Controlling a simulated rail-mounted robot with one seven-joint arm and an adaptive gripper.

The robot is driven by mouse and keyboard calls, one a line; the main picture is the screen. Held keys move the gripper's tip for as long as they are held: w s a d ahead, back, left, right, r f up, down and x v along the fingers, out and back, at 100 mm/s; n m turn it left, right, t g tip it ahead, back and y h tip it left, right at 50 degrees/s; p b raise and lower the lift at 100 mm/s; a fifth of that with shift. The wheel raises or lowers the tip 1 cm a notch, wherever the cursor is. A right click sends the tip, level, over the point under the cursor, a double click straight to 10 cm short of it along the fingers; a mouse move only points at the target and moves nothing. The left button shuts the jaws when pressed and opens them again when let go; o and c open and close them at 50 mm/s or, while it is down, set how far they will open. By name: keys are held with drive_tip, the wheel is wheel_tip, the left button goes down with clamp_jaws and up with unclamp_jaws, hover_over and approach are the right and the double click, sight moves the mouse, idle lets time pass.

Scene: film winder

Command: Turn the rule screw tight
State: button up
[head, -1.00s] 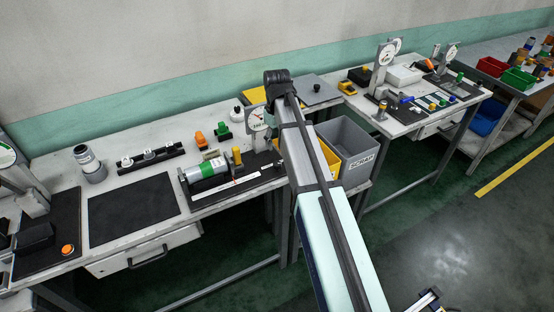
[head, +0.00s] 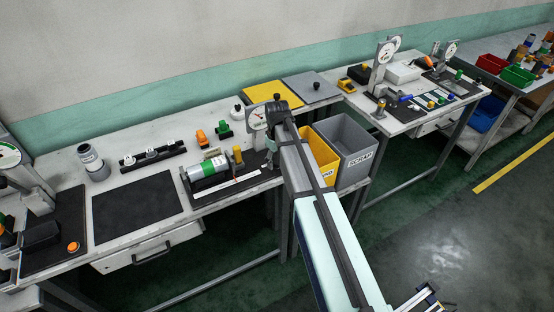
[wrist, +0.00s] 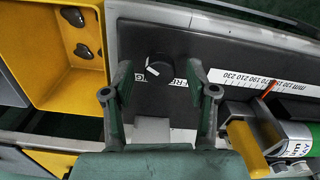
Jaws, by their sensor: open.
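The rule screw (wrist: 158,67) appears in the wrist view as a round black knob with a white mark on top, on a dark base plate (wrist: 205,45). It partly hides a white printed label. My gripper (wrist: 159,76) is open, with one green finger on each side of the knob and visible gaps between; I cannot tell the height above it. The white rule (wrist: 238,80) with millimetre numbers lies to the right; it also shows in the head view (head: 228,190). In the head view my gripper (head: 271,158) is over the fixture's right end, and my arm hides the knob.
A yellow bin (wrist: 60,98) is left of the plate in the wrist view. The grey scrap bin (head: 355,163) stands beyond it in the head view. A yellow handle (wrist: 244,147) and a green-and-silver cylinder (head: 208,166) sit close to the gripper. A dial gauge (head: 256,117) stands behind.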

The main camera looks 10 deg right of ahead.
clamp_jaws()
drive_tip(key=shift+m, duration=0.3)
drive_tip(key=m+b, duration=0.1)
drive_tip(key=m, duration=0.4)
drive_tip(key=shift+b, duration=0.3)
drive_tip(key=m+b, duration=0.1)
drive_tip(key=m, duration=0.5)
drive_tip(key=shift+m, duration=0.3)
drive_tip(key=m, duration=0.6)
drive_tip(key=shift+b, duration=0.35)
drive_tip(key=m, duration=0.5)
drive_tip(key=shift+s, duration=0.1)
drive_tip(key=shift+d+m, duration=0.1)
drive_tip(key=shift+m, duration=0.4)
